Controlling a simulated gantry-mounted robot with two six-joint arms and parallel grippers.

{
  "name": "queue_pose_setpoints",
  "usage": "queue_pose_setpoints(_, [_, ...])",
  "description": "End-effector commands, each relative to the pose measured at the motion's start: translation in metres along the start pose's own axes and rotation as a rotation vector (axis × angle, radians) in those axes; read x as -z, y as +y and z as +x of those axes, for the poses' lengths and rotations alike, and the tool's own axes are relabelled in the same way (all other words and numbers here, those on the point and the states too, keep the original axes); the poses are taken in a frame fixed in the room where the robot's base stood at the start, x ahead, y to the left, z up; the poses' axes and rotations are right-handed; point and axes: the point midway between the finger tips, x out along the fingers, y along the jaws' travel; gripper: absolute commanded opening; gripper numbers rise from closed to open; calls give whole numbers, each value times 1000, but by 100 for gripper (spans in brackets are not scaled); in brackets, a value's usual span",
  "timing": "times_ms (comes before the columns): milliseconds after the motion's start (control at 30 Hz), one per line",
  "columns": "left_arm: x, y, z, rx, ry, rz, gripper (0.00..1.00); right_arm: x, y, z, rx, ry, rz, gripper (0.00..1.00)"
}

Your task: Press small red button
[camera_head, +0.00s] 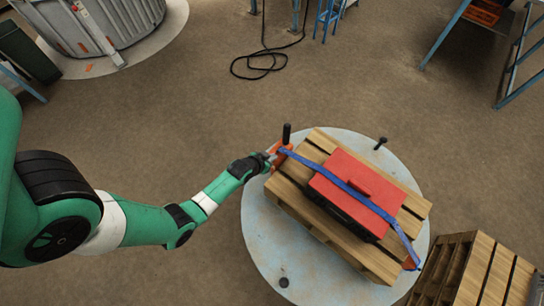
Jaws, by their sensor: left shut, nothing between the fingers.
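My left gripper (271,158) is at the end of the green arm that reaches in from the left. It is small and dark here, shut and empty, at the left corner of a wooden pallet (318,137). An orange-red part (281,153) with a dark upright handle (286,133) sits right by the fingertips. I cannot tell whether the fingers touch it. A small red button cannot be made out. A red case (343,192) with a blue strap (381,212) across it lies on the pallet. My right gripper is not in view.
The pallet stands on a round pale platform (262,240) with dark knobs at its edge. A second pallet (483,270) is at the lower right. A black cable (262,66) lies coiled on the floor. The brown floor beyond the platform is mostly clear.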

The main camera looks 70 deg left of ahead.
Motion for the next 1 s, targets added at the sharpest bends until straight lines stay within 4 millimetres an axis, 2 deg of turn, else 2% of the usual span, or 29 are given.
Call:
queue_pose_setpoints(33, [-9, 0, 9, 0, -2, 0, 0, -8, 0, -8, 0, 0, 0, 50])
queue_pose_setpoints(100, [-15, 0, 14, 0, -2, 0, 0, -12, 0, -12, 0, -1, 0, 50])
queue_pose_setpoints(433, [-20, 0, 12, 0, -17, 0, 0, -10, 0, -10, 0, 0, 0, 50])
queue_pose_setpoints(567, [-12, 0, 5, 0, -13, 1, 0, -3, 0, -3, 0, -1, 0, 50])
queue_pose_setpoints(800, [33, 2, -30, -4, 18, 6, 0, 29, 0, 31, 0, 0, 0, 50])
queue_pose_setpoints(833, [27, 2, -37, -3, 17, 5, 0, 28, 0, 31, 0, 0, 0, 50])
queue_pose_setpoints(1000, [28, 2, -78, -4, 22, 5, 0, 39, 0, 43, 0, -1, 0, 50])
